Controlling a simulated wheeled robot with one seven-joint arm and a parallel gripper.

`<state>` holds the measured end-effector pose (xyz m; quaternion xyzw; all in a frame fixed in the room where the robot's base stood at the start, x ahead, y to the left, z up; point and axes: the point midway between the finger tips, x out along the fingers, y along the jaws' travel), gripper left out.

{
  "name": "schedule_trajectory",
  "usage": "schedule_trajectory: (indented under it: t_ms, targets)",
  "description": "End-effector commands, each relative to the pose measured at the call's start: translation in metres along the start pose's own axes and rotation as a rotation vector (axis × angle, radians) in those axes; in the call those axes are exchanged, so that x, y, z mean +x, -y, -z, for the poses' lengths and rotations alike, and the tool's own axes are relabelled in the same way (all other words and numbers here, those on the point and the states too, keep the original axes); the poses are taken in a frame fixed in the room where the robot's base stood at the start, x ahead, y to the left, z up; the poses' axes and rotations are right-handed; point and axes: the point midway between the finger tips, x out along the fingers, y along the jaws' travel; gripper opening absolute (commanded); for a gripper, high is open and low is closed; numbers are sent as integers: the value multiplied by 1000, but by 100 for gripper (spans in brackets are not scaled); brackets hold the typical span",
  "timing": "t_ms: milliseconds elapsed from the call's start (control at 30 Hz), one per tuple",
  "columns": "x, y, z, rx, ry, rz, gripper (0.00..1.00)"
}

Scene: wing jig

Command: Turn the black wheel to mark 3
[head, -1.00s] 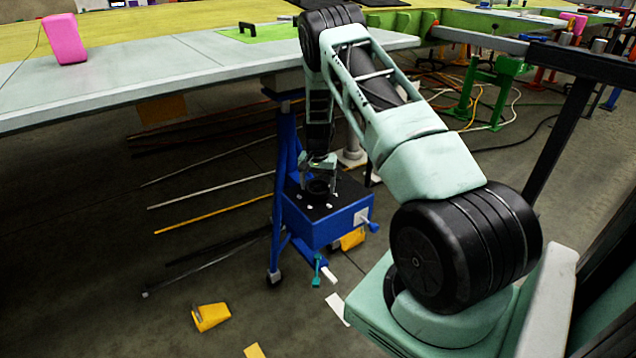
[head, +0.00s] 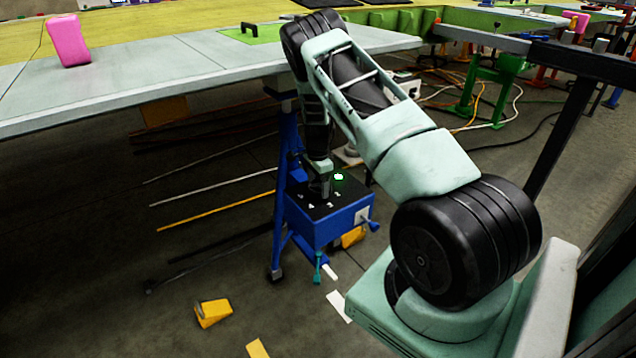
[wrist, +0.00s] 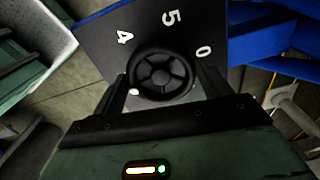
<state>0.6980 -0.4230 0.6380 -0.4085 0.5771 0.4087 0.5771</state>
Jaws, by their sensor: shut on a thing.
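The black wheel (wrist: 160,62) sits on the dark top plate of the blue box (head: 328,221). In the wrist view white marks 4, 5 and 0 show around its far side; mark 3 cannot be made out. A white spot sits on the wheel's lower left rim, beside the left finger. My gripper (wrist: 166,87) is shut on the wheel, one finger at each side. In the head view my gripper (head: 321,188) is over the box top and mostly hides the wheel. A white patch with a green glow (head: 339,177) shows at the plate's back right.
The blue box stands on a blue stand beneath the edge of a long pale table (head: 180,75). A pink block (head: 68,42) is on that table.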

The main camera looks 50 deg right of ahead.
Motion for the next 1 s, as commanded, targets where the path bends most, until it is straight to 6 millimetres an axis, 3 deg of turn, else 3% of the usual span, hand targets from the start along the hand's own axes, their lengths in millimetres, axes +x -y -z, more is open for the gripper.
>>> schedule_trajectory:
  t_ms: [733, 767, 833, 1000]
  targets:
    - [-1, 2, 1, 94, -1, 3, 54]
    - [-1, 2, 1, 94, -1, 3, 79]
    - [-1, 2, 1, 94, -1, 3, 99]
    - [0, 1, 0, 93, -1, 1, 99]
